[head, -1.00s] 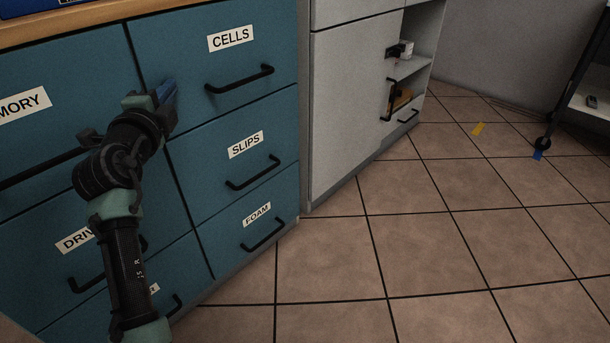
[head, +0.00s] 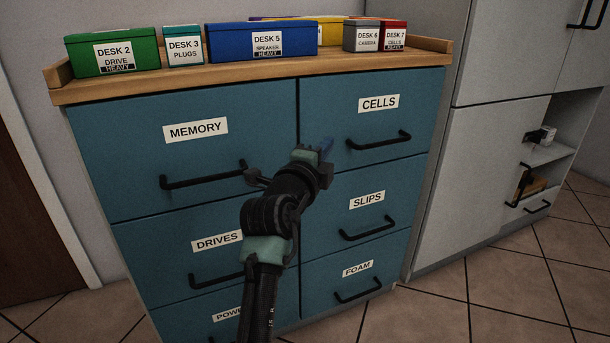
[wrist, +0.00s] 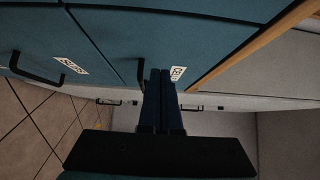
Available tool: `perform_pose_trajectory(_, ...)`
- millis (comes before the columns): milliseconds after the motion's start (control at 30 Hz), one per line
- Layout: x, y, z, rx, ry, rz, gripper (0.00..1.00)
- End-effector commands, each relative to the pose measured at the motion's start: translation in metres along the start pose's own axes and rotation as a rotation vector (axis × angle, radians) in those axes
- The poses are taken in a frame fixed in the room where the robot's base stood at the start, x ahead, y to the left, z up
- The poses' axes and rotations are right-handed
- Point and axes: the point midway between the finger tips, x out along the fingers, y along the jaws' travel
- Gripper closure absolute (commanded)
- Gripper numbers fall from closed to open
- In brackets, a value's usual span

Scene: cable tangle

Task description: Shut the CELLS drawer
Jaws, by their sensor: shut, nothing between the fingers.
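The CELLS drawer (head: 410,125) is the top right drawer of a blue cabinet, with a white label and a black bar handle (head: 378,141). Its front looks flush with the drawers around it, with no open gap visible. My gripper (head: 326,148) is shut and empty, in front of the lower left part of this drawer, left of its handle. In the wrist view the shut blue fingers (wrist: 160,76) point along the drawer front, beside the CELLS label (wrist: 177,73). I cannot tell whether the fingertips touch the front.
The MEMORY drawer (head: 140,160), DRIVES drawer (head: 160,262), SLIPS drawer (head: 395,190) and FOAM drawer (head: 320,285) look shut; their handles stick out. Labelled boxes, including a blue one (head: 235,43), stand on the wooden top. A grey cabinet (head: 450,170) stands right. Tiled floor (head: 490,290) is clear there.

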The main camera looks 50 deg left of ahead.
Motion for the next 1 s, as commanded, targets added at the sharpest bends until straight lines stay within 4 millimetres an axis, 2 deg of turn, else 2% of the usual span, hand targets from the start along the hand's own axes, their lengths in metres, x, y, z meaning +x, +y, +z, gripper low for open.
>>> perform_pose_trajectory(33,-0.012,-0.004,0.005,-0.002,-0.008,0.0,1.0)
perform_pose_trajectory(300,-0.06,-0.002,0.004,-0.003,-0.005,0.002,1.0)
perform_pose_trajectory(500,-0.086,-0.001,0.003,-0.003,-0.004,0.003,1.0)
perform_pose_trajectory(700,-0.096,0.0,0.002,-0.002,-0.002,0.001,1.0)
perform_pose_trajectory(900,-0.096,0.0,0.002,-0.002,-0.002,0.001,1.0)
perform_pose_trajectory(1000,-0.095,-0.009,-0.005,-0.019,0.006,-0.01,1.0)
